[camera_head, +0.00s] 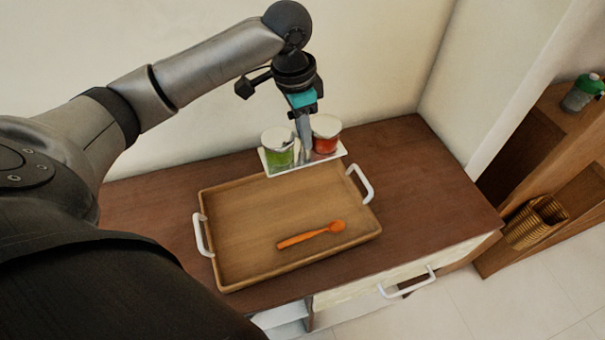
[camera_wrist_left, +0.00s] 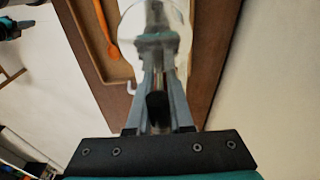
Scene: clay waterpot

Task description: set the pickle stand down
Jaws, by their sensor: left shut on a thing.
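The pickle stand (camera_head: 312,160) is a white base with two lidded jars, a green one (camera_head: 278,149) and a red one (camera_head: 326,134). It shows at the back edge of the wooden tray. My left gripper (camera_head: 305,150) comes down between the jars and is shut on the stand's middle. In the left wrist view the gripper fingers (camera_wrist_left: 158,85) point at a round pale lid (camera_wrist_left: 135,30). Whether the base touches the tray or the cabinet top cannot be told.
The wooden tray (camera_head: 230,240) with white handles lies on the brown cabinet top (camera_head: 420,180). An orange spoon (camera_head: 311,235) lies in it. The cabinet top right of the tray is clear. A wall stands close behind. A shelf with a wicker basket (camera_head: 537,222) and a bottle (camera_head: 583,92) is at right.

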